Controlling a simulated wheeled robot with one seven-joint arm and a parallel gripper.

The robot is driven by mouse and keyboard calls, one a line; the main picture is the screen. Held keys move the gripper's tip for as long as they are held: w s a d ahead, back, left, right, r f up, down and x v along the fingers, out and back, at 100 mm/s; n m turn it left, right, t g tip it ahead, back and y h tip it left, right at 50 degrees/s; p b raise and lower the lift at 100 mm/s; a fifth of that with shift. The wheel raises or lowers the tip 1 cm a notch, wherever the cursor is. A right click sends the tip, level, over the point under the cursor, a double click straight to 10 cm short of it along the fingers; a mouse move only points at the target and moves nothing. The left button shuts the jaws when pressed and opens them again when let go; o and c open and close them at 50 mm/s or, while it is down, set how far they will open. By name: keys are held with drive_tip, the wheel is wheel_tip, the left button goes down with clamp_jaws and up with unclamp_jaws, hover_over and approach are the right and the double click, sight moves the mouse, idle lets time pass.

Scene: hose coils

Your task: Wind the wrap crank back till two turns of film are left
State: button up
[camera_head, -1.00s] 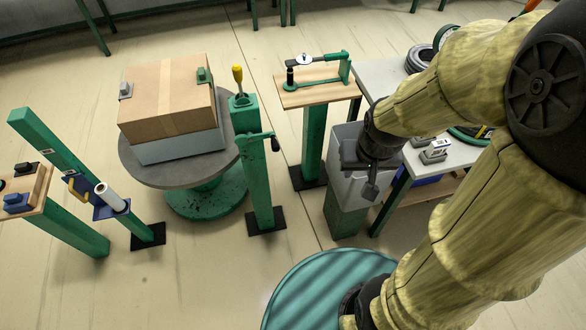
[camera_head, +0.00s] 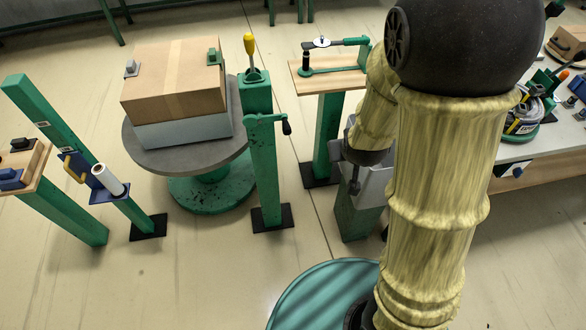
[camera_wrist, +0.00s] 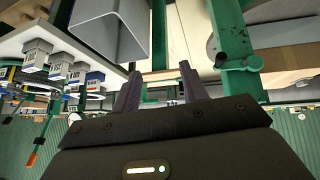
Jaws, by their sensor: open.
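The crank stands on a green post (camera_head: 264,175) right of the round turntable (camera_head: 150,149). Its green arm points right and ends in a black knob (camera_head: 286,127). A brown carton (camera_head: 175,82) with a grey lower part sits on the turntable; I cannot make out turns of film on it. A white film roll (camera_head: 107,179) is on the slanted green post at left. My gripper (camera_head: 355,187) hangs right of the crank, apart from it, by the grey bin. In the wrist view my gripper (camera_wrist: 160,82) is open with nothing between its fingers.
A yellow-handled lever (camera_head: 250,46) stands behind the crank. A clamp stand (camera_head: 325,75) is behind my arm. The grey bin (camera_head: 372,188) is close to my gripper. A workbench (camera_head: 530,147) with hose coils is at right. The floor before the crank is clear.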

drive_tip(key=w+a+f+n+t+b, duration=0.2)
drive_tip(key=w+a+f+t+b, duration=0.1)
drive_tip(key=f+b, duration=0.25)
drive_tip(key=w+a+f+n+t+b, duration=0.2)
drive_tip(key=w+a+f+b, duration=0.15)
drive_tip(key=f+b, duration=0.2)
drive_tip(key=a+f+n+t+y+b, duration=0.1)
drive_tip(key=a+n+t+y+b, duration=0.3)
drive_tip(key=a+n+t+b, duration=0.1)
drive_tip(key=shift+w+a+f+n+b, duration=0.35)
drive_tip(key=shift+a+b, duration=0.55)
drive_tip(key=shift+a, duration=0.3)
